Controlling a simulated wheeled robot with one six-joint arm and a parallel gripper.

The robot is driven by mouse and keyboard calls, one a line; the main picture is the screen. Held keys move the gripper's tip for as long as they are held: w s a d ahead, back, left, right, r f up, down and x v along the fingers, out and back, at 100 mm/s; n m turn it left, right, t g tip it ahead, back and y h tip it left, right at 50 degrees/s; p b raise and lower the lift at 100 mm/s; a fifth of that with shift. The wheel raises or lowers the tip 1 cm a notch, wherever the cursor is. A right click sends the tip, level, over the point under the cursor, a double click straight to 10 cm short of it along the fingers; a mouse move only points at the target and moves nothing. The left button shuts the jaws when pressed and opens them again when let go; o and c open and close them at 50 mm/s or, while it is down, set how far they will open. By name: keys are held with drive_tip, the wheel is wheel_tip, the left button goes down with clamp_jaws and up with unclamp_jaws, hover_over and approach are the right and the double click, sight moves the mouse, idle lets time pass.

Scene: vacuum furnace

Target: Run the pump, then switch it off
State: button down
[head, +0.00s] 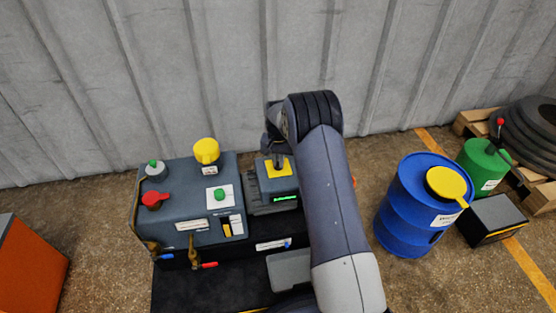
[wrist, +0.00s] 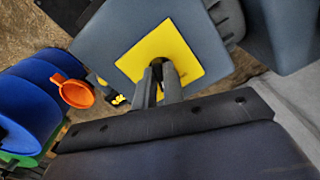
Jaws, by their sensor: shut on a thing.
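The pump appears to be the small grey ribbed box (head: 257,206) with a lit green display (head: 285,198) on its front. A yellow plate (head: 284,172) lies on its top, and it fills the middle of the wrist view (wrist: 185,52). My gripper (head: 277,163) reaches down to this plate. In the wrist view my gripper (wrist: 158,66) is shut on a small dark switch at the plate's middle. The fingers hide most of the switch, so I cannot tell its position.
Left of the pump stands a grey furnace cabinet (head: 185,215) with a yellow knob (head: 206,151), a red handle (head: 154,199) and a green button (head: 219,194). Blue-handled (head: 163,257) and red-handled (head: 208,265) valves sit low in front. A blue drum (head: 405,215) stands right.

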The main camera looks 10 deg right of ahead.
drive_tip(key=n+p, duration=0.1)
drive_tip(key=n, duration=0.4)
drive_tip(key=shift+d, duration=0.1)
drive_tip(key=n, duration=0.5)
drive_tip(key=shift+d+p, duration=0.1)
drive_tip(key=shift+p, duration=0.25)
drive_tip(key=c, duration=1.5)
unclamp_jaws()
wheel_tip(320, 180, up, 11)
drive_tip(key=p, duration=0.2)
